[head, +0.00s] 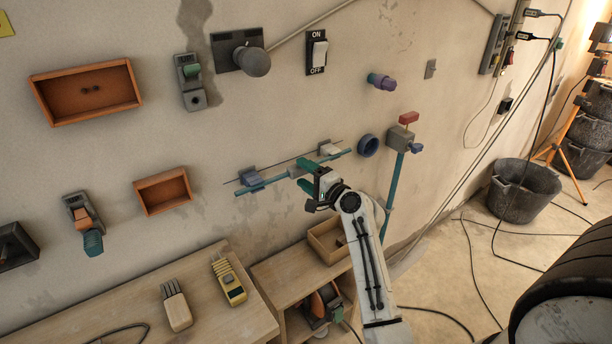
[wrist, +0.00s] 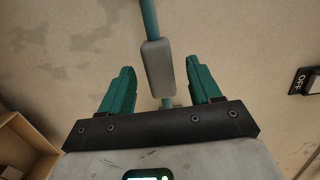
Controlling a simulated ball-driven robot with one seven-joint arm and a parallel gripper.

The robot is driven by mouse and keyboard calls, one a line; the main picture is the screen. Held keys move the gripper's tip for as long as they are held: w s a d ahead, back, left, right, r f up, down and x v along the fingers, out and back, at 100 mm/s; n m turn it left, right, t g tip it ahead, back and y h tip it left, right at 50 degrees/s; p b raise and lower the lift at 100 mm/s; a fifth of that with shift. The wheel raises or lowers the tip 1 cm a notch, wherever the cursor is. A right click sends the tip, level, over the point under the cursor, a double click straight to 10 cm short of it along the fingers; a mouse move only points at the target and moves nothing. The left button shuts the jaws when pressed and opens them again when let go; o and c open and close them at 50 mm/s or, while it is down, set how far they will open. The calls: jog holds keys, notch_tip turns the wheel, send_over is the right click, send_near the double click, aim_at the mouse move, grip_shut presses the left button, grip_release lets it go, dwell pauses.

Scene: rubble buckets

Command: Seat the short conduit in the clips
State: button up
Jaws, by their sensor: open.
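The short conduit (head: 274,181) is a thin teal rod with a grey block (wrist: 157,68) at its middle. It slants along the wall, right end higher. A blue-grey clip (head: 249,176) is by its left part and a pale clip (head: 328,149) by its right part. The rod overlaps or runs just below both clips; I cannot tell if it sits inside them. My gripper (head: 306,176) is at the rod's middle. In the wrist view its green fingers (wrist: 160,80) are open, one on each side of the grey block, with gaps showing. The clips are outside the wrist view.
A wooden box (head: 163,191) is on the wall at left. A bench (head: 215,315) and open tray (head: 327,240) stand below.

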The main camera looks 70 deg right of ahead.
jog(key=b+v, duration=0.1)
jog(key=v, duration=1)
jog(key=shift+b, duration=0.35)
jog(key=shift+w, duration=0.1)
jog(key=w+a+f+n+g+y, duration=0.2)
jog(key=a+n, duration=0.3)
jog(key=a, duration=0.3)
jog(key=w+a+f+n+g+y, duration=0.2)
jog(key=a+f+n, duration=0.3)
jog(key=a, duration=0.3)
jog(key=w+a+f+n+g+y, duration=0.2)
jog(key=a+f+n+y, duration=0.2)
jog(key=a, duration=0.4)
jog(key=shift+w+a+n+g, duration=0.35)
jog(key=shift+a+n+g, duration=0.05)
jog(key=shift+n, duration=0.5)
jog(key=s+a+f+n+g, duration=0.2)
jog(key=s+a+n+g, duration=0.25)
jog(key=a+n, duration=0.3)
jog(key=s+f+g, duration=0.3)
jog(key=s+f, duration=0.3)
jog(key=s, duration=0.4)
jog(key=shift+s+h, duration=0.3)
jog(key=shift+s, duration=0.05)
